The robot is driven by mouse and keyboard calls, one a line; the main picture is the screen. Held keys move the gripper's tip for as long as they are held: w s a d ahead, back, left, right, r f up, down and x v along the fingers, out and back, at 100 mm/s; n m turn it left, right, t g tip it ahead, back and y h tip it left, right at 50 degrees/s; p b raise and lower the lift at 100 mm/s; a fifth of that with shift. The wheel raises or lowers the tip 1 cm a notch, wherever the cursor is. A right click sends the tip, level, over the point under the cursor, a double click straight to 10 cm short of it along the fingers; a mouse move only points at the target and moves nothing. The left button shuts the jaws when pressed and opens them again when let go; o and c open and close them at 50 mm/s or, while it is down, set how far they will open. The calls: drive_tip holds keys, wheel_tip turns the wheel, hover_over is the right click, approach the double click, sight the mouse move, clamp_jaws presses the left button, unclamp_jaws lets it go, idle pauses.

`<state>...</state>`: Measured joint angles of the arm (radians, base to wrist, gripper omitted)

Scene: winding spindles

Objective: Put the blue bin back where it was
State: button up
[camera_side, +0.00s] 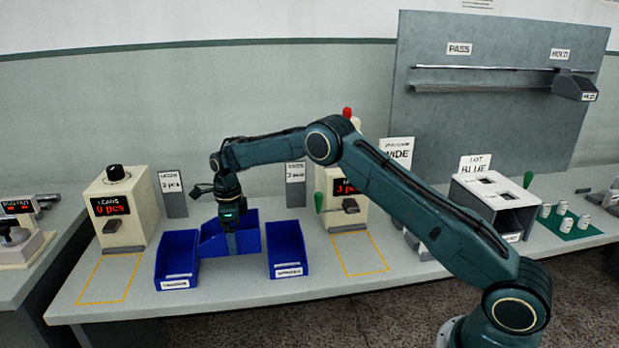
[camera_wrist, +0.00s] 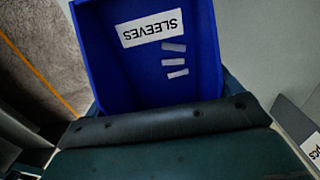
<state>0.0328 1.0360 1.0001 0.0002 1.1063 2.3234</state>
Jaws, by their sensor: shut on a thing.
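Three blue bins show in the side view. The middle blue bin (camera_side: 213,246) is between and slightly behind the left blue bin (camera_side: 177,262) and the right blue bin (camera_side: 286,250). My gripper (camera_side: 231,232) points down at the middle bin and is shut on its wall. In the wrist view a blue bin (camera_wrist: 130,75) labelled SLEEVES lies right beyond the gripper's dark pads, with a few small pale marks or pieces inside. I cannot tell whether the held bin touches the table.
Two yellow outlines on the table are empty, one at the left (camera_side: 80,302) and one at the right (camera_side: 385,270). A LEADS counter (camera_side: 122,210) stands behind the left outline and another counter (camera_side: 335,203) behind the right one. A LOT BLUE box (camera_side: 495,205) is farther right.

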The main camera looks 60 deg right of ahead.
sight(237, 263)
drive_tip(key=shift+f, duration=3.3)
drive_tip(key=shift+f, duration=0.15)
drive_tip(key=o, duration=0.8)
wheel_tip(237, 263, up, 12)
drive_tip(key=shift+r, duration=0.15)
